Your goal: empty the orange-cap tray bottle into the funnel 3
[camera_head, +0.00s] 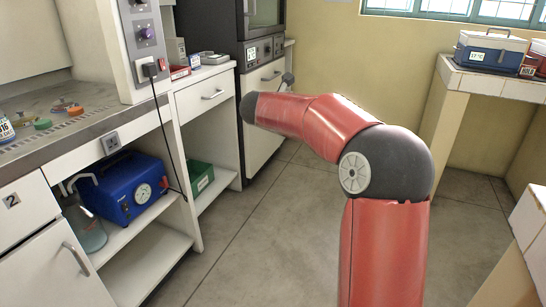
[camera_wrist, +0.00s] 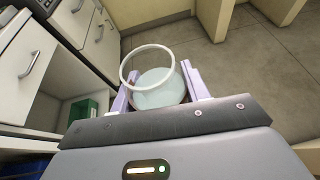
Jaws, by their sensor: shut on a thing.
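My gripper (camera_wrist: 157,88) is shut on an open, round-mouthed clear vessel (camera_wrist: 160,94) with pale liquid or a pale base inside. Its pale rim shows above the two lavender fingers in the wrist view. No cap is on it, and I cannot tell from its look which bottle it is. In the head view my arm reaches forward over the floor, and its own links mostly hide the gripper and vessel. An orange cap-like piece (camera_head: 75,111) lies on the left bench beside a green one (camera_head: 42,124). I cannot make out funnel 3 in either view.
The left bench (camera_head: 98,118) has a shelf with a blue gauge box (camera_head: 122,187) and a glass flask (camera_head: 86,232). A green box (camera_head: 200,178) stands in the open cabinet. A cooler box (camera_head: 490,50) stands on the right-hand counter. The middle floor is clear.

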